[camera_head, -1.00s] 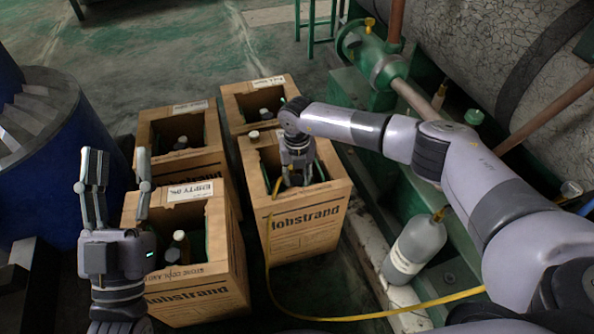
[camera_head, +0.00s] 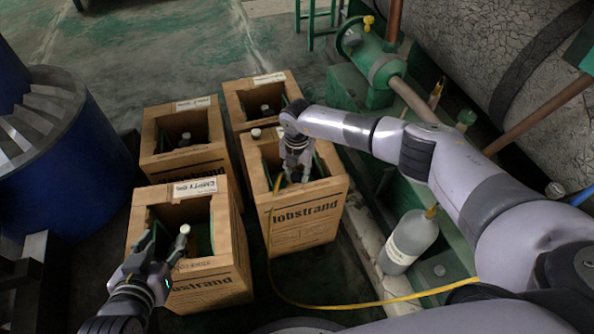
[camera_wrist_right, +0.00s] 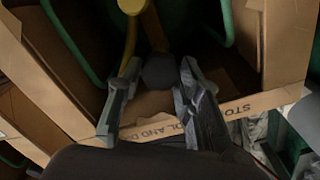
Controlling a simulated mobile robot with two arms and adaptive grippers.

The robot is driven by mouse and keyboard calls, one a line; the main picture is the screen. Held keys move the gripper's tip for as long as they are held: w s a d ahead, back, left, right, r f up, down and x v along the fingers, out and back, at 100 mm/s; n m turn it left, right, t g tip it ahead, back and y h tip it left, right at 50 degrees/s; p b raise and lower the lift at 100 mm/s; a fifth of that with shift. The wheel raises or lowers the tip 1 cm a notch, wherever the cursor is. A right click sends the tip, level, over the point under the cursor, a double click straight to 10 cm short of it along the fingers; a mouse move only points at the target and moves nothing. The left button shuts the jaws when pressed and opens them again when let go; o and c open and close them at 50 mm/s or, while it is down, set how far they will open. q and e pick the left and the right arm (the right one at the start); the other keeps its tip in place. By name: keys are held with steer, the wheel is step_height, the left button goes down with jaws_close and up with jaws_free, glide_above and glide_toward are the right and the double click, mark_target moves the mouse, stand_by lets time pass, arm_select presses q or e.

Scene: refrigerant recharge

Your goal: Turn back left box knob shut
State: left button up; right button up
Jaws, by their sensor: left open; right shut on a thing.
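The back left box (camera_head: 147,155) is an open carton. A pale-topped knob (camera_head: 185,136) shows inside it above a dark cylinder; its setting is too small to tell. My left gripper (camera_head: 162,241) is open at the front left corner of the front left box (camera_head: 222,255), nearer to me than the back left box and apart from it. My right gripper (camera_head: 294,177) is down in the front right box (camera_head: 305,215). In the right wrist view it is shut on a dark rounded piece (camera_wrist_right: 160,72) beside a yellow hose (camera_wrist_right: 131,40).
A back right box (camera_head: 240,103) stands beside the back left one. The yellow hose (camera_head: 330,306) loops over the floor from the front right box. A grey cylinder (camera_head: 408,240) and green machinery (camera_head: 375,60) stand right. A blue drum (camera_head: 75,165) stands left.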

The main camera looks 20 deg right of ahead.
mark_target(297, 176)
stand_by(0.4)
steer(key=o, duration=0.9)
steer(key=shift+c, duration=0.2)
step_height(297, 176, up, 12)
